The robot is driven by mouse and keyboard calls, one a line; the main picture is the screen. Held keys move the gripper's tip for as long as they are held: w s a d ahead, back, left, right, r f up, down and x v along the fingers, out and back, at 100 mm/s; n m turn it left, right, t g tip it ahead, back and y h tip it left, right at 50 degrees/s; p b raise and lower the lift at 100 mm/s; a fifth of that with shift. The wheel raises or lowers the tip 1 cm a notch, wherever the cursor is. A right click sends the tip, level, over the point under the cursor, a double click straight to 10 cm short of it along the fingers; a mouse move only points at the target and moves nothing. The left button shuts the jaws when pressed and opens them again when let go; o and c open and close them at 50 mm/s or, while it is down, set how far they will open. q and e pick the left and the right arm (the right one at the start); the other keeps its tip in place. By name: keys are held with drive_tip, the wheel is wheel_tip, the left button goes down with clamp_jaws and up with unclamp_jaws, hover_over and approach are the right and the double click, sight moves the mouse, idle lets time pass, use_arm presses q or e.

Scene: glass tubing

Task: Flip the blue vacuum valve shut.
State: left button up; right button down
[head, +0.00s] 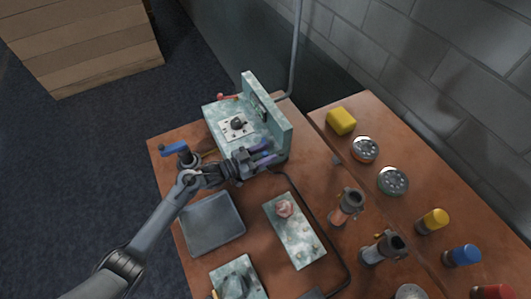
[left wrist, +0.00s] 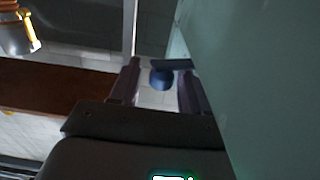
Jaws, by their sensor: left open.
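My left gripper (head: 273,151) is open, with its two purple-grey fingers beside the lower part of the green stand's upright panel in the head view. In the left wrist view, a dark blue valve (left wrist: 161,79) with a round hub and a short flat bar shows between the two spread fingers (left wrist: 157,66). I cannot tell whether the fingers touch it. In the head view, the valve at the fingertips cannot be made out. A bright blue lever (head: 174,147) shows left of my left wrist. My right gripper is not in view.
The green stand (head: 268,106) has a red lever (head: 228,97). A grey tray (head: 212,222) lies below my arm, beside a green block (head: 296,240). Metal cylinders (head: 347,205), a yellow block (head: 341,121) and coloured caps (head: 433,221) crowd the right. A hose curves across the bench.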

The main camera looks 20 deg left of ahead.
use_arm(q)
drive_tip(key=v, duration=1)
drive_tip(key=shift+s+a, duration=0.25)
drive_tip(key=shift+s, duration=0.1)
